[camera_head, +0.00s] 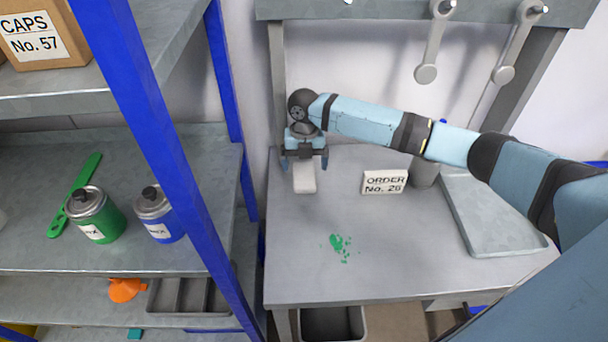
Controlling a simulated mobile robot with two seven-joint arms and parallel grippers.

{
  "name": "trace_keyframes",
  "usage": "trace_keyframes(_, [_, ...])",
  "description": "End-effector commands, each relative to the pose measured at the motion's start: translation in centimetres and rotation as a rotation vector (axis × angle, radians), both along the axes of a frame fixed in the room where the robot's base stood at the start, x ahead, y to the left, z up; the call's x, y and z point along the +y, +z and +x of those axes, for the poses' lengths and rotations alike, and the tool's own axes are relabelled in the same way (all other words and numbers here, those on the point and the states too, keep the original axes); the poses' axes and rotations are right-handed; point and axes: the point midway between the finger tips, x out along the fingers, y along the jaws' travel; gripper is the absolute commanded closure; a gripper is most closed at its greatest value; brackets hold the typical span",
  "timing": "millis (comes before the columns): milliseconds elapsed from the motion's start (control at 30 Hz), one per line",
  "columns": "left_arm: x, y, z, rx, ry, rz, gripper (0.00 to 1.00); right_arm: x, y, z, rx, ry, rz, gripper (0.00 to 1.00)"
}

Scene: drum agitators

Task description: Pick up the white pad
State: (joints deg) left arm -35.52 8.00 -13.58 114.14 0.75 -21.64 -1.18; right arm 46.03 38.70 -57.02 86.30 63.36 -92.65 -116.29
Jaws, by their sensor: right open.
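The white pad (304,182) lies on the grey table (400,260), near its back left edge. My right gripper (304,166) points down above the pad, with its blue fingers apart, one to each side of the pad's far end. I cannot tell how far above the table the fingertips are. The far end of the pad is partly hidden under the gripper. My left gripper is not in view.
An order sign (384,182) stands right of the pad. A grey tray (500,244) lies at the table's right, and a green splotch (340,245) marks the front. A shelf with a blue post (160,140) stands close on the left, holding green (104,222) and blue (165,225) cans.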

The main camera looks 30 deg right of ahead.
Motion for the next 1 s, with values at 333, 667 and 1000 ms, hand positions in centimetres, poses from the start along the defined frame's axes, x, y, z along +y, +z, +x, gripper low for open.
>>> trace_keyframes(333, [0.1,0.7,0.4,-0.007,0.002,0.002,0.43,0.2,-3.4,-0.5,-0.001,0.001,-0.001,0.06])
trace_keyframes(667, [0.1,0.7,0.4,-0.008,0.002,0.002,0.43,0.2,-3.3,-0.5,0.000,0.000,-0.001,0.57])
trace_keyframes(1000, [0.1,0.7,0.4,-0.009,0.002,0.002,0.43,0.2,-3.2,-0.5,-0.001,0.000,0.000,0.60])
